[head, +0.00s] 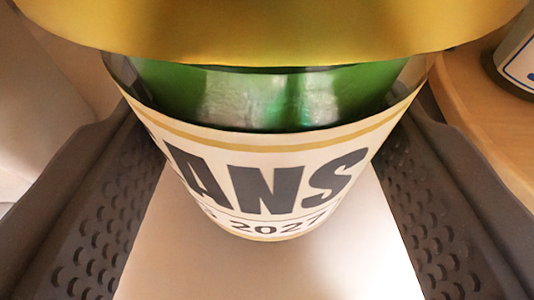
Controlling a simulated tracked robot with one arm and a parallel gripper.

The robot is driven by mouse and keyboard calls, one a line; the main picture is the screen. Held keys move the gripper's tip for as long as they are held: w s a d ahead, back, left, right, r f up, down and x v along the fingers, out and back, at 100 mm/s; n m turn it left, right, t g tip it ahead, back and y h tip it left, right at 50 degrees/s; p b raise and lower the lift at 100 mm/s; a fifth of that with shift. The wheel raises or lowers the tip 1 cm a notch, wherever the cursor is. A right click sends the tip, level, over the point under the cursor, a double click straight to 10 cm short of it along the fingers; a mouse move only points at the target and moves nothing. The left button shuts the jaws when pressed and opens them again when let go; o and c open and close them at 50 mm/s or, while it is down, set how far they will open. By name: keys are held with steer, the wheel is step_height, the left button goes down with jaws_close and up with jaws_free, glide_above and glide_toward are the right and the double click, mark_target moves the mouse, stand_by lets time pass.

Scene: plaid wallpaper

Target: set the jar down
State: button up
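The jar (280,165) fills the middle of the head view, close to the camera. It has a gold lid, green contents and a cream label reading "ANS" and "2027". My gripper (275,150) has one dark, dimpled finger on each side of the jar, and both fingers press against its sides. The jar looks upright, leaning at most slightly. Its far side is hidden, and I cannot see whether its base touches anything.
A wooden surface (480,130) with a curved edge lies at the right. Another container (516,60) with a white and blue label stands on it, cut off by the frame. Pale surfaces (50,110) show at the left.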

steer(key=shift+f, duration=0.6)
steer(key=o, duration=1.1)
steer(key=shift+o, duration=0.2)
steer(key=v, duration=1.2)
steer(key=shift+b, duration=0.35)
